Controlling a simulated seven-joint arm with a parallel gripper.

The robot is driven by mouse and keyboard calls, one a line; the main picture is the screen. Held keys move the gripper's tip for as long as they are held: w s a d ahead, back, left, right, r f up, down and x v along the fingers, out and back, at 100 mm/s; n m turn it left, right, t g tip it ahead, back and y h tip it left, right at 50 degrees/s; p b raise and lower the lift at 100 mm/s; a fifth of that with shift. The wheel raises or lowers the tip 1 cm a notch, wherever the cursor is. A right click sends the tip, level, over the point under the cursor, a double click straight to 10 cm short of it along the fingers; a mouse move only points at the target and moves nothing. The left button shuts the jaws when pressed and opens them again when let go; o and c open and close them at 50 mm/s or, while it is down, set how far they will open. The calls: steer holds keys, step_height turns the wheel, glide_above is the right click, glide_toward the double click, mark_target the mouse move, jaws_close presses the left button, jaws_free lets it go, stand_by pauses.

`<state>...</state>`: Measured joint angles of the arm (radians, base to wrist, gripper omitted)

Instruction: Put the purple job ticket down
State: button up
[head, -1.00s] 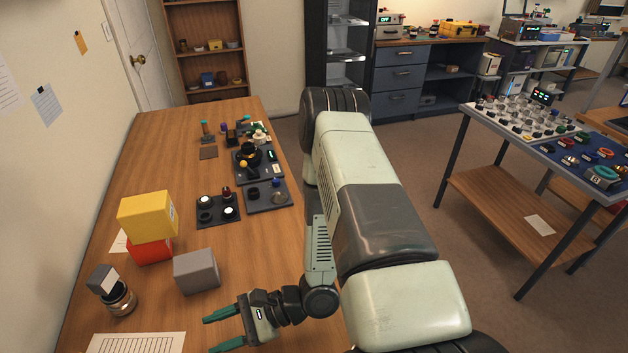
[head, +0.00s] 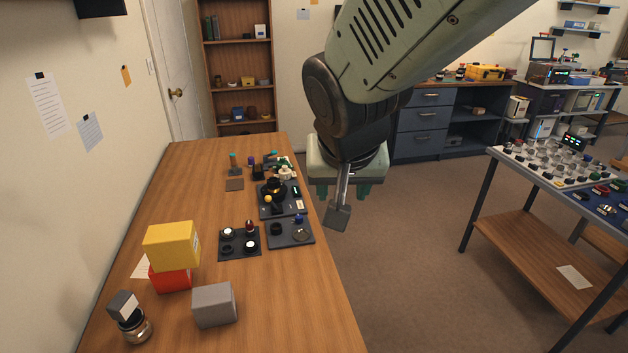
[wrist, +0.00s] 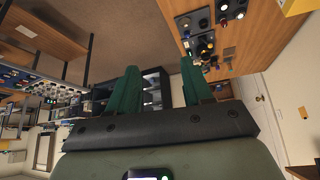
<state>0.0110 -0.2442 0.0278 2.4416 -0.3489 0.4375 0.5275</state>
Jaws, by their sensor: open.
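I cannot make out a purple job ticket in either view. My gripper (head: 345,193) is raised beyond the right edge of the wooden table (head: 215,300), over the floor, with its green fingers pointing down in the head view. In the wrist view the two green fingers of my gripper (wrist: 162,72) stand wide apart with nothing between them. In the head view a grey flat piece on a thin rod (head: 338,216) shows just below the fingers; I cannot tell what it is.
Dark trays (head: 290,243) with small parts line the table's right side. A cart (head: 535,222) stands at right.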

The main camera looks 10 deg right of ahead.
steer(key=s+a+r+n+y, duration=0.1)
steer(key=s+r, duration=0.2)
steer(key=s, duration=0.3)
steer(key=s+a+r+n, duration=0.2)
steer(key=s+r, duration=0.1)
steer(key=s, duration=0.4)
steer(key=shift+s+r+y, duration=0.2)
steer(key=shift+y, duration=0.2)
